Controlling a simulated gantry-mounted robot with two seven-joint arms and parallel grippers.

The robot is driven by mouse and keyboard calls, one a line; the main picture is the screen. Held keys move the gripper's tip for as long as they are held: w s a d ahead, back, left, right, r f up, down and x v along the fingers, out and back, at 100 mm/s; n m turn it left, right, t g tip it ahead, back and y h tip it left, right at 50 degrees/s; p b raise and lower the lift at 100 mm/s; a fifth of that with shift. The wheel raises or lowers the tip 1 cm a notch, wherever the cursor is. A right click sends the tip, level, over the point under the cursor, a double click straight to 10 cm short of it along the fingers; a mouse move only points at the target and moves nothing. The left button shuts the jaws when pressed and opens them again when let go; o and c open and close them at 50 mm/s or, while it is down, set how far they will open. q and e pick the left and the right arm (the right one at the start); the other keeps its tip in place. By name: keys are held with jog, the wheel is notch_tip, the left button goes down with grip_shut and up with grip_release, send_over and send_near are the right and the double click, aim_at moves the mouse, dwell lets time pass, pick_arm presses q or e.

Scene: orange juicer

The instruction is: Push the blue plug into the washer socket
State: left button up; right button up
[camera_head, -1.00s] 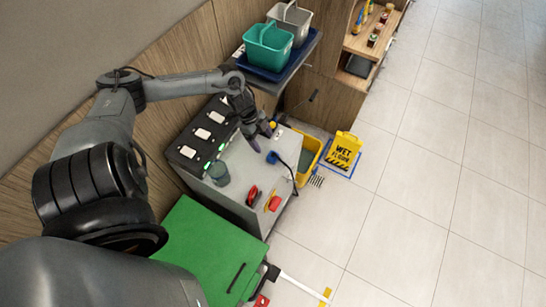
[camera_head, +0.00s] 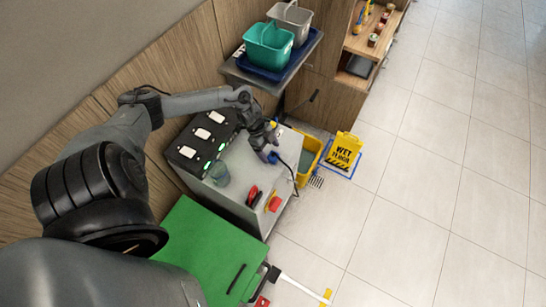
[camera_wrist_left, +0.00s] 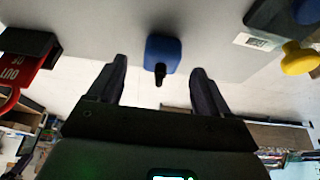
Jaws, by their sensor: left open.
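The blue plug (camera_head: 273,157) lies on the grey top of the washer unit (camera_head: 240,182), with a dark cord running from it over the right edge. My left gripper (camera_head: 264,150) is just above and beside the plug. In the left wrist view the plug (camera_wrist_left: 163,54) sits ahead of and between the two open fingertips of the left gripper (camera_wrist_left: 158,75), and nothing is held. The black panel with several white-faced sockets (camera_head: 201,138) stands along the back left of the unit. Which one is the washer socket I cannot tell. My right gripper is not in view.
A greenish cup (camera_head: 220,173) stands near the panel. A yellow bucket (camera_head: 309,157) and a wet floor sign (camera_head: 343,152) stand right of the unit. The tiled floor (camera_head: 430,200) is open.

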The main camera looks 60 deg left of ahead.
aim_at(273, 155)
pick_arm(q)
jog(key=x, duration=0.4)
jog(key=shift+w+d, duration=0.1)
jog(key=shift+w, duration=0.05)
jog(key=shift+c, duration=0.3)
jog(key=c, duration=0.9)
